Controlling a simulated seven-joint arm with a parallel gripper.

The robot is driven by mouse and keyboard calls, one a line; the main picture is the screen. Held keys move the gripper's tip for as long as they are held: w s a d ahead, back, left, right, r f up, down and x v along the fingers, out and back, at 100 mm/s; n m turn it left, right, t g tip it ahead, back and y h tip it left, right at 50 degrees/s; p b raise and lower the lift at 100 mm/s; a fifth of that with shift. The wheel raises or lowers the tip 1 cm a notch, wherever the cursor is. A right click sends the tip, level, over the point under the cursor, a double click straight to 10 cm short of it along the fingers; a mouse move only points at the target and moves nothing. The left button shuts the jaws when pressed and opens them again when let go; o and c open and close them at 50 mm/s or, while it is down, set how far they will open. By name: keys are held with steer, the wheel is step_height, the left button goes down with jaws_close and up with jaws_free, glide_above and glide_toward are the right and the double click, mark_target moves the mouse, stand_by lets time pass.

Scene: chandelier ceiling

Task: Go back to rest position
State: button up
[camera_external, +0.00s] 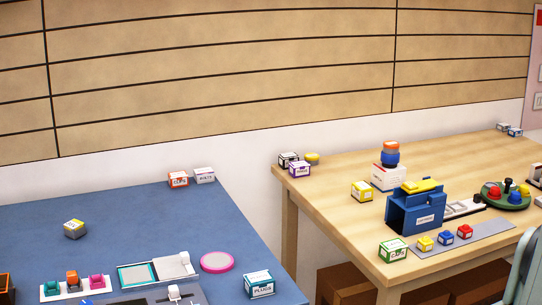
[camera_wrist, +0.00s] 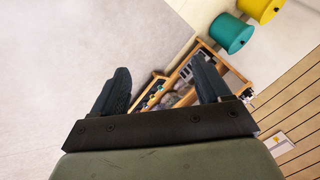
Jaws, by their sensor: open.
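My gripper (camera_wrist: 160,92) shows in the wrist view with its two dark fingers spread apart. It is open, and nothing is between the fingers. Beyond the fingers, in the background, are a wooden rack or shelf (camera_wrist: 236,80) with small items and a pale surface. The gripper is not visible in the external view. A pale grey-blue curved part at the right edge of that view may belong to my arm.
In the external view a blue table (camera_external: 140,220) holds small boxes, a pink disc (camera_external: 217,262) and trays. A wooden table (camera_external: 330,205) holds a blue holder (camera_external: 415,212), boxes and a green round tray (camera_external: 507,197). In the wrist view, teal (camera_wrist: 232,34) and yellow (camera_wrist: 260,8) cylinders stand beyond.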

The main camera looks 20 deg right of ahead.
steer(key=s+a+f+g+y, duration=0.1)
steer(key=s+a+f+y, duration=0.1)
steer(key=a+f, duration=0.65)
steer(key=w+a+f+n+y, duration=0.1)
steer(key=w+a+f+n, duration=0.25)
steer(key=w+a, duration=0.4)
steer(key=w+a+f+n+y, duration=0.1)
steer(key=w+a+f+n, duration=0.1)
steer(key=w+a+f, duration=0.55)
steer(key=w+a+f+n+g+y, duration=0.1)
steer(key=w+a+n, duration=0.15)
steer(key=a, duration=0.95)
steer(key=w+a+f+n+y, duration=0.2)
steer(key=a+n, duration=0.1)
steer(key=a, duration=0.9)
steer(key=s+a+f+n+g+y, duration=0.15)
steer(key=a+n, duration=0.25)
steer(key=a, duration=0.8)
steer(key=s+a+n+g+h, duration=0.1)
steer(key=s+a+n, duration=0.15)
steer(key=a, duration=0.95)
steer(key=s+a+r+n+g, duration=0.2)
steer(key=s+a+n, duration=0.6)
steer(key=s+a, duration=0.6)
steer(key=shift+a+r+g, duration=0.2)
steer(key=shift+a+g, duration=0.4)
steer(key=shift+g, duration=0.15)
